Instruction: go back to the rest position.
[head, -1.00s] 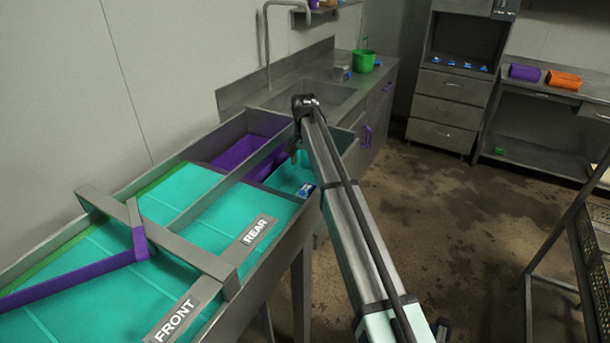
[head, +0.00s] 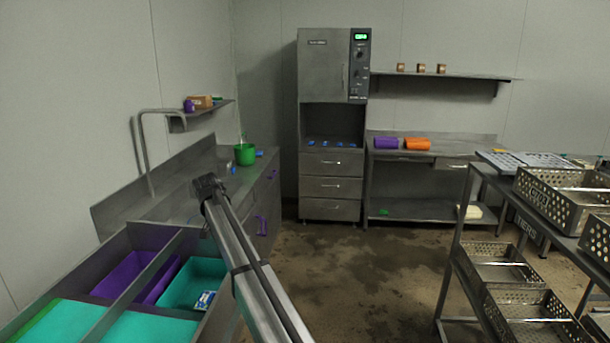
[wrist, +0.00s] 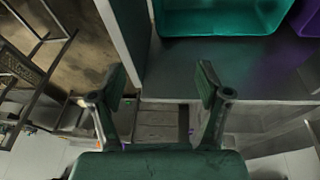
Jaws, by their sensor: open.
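My gripper shows in the wrist view (wrist: 160,90) with its two fingers spread apart and nothing between them. In the head view my arm reaches up from the bottom toward the sink counter, and its end hides the fingers. In the wrist view the edge of the metal bench lies just past the fingers, with the teal bin (wrist: 215,18) beyond it. The teal bin also shows in the head view (head: 193,272), below and left of my arm, with a small blue and white item (head: 204,300) in it.
A purple bin (head: 133,268) sits beside the teal one. A green bucket (head: 245,154) stands on the sink counter. The autoclave cabinet (head: 326,75) stands at the back. A rack with perforated metal baskets (head: 565,200) is at the right. The floor between is clear.

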